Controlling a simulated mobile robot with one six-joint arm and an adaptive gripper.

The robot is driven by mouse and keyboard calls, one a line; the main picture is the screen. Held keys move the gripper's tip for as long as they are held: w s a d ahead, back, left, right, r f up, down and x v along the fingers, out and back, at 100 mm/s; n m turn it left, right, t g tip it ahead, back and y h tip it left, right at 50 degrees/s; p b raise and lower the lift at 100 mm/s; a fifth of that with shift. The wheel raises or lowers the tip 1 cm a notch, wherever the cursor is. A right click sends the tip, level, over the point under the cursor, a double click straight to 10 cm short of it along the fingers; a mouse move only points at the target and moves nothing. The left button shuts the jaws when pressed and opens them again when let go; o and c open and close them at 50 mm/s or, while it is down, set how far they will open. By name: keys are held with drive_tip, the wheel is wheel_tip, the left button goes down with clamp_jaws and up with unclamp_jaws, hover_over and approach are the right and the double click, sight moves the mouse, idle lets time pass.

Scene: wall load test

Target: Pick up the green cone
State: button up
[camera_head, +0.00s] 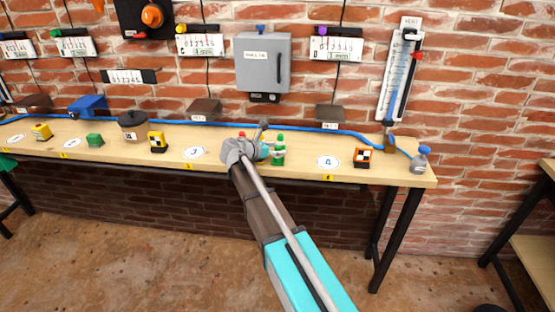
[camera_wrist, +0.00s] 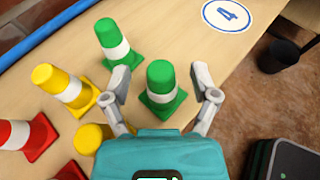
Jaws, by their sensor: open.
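A green cone (camera_wrist: 163,84) with a white band stands upright on the wooden table between the fingers of my gripper (camera_wrist: 164,90). The fingers are open, one on each side of it, and I cannot tell whether either touches it. A second green cone (camera_wrist: 112,42) with a white band stands beyond the left finger. In the head view, my gripper (camera_head: 262,152) is over the table's front part, beside green cones (camera_head: 279,148) that overlap and are partly hidden.
Yellow cones (camera_wrist: 62,84) and a red cone (camera_wrist: 25,135) stand left of my gripper in the wrist view. A blue hose (camera_head: 225,125) runs along the table's back. The table (camera_head: 305,160) is clear toward the round "4" label (camera_head: 328,162).

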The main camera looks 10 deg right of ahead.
drive_tip(key=shift+w+d+f, duration=0.15)
drive_tip(key=shift+d, duration=0.2)
idle(0.3)
clamp_jaws()
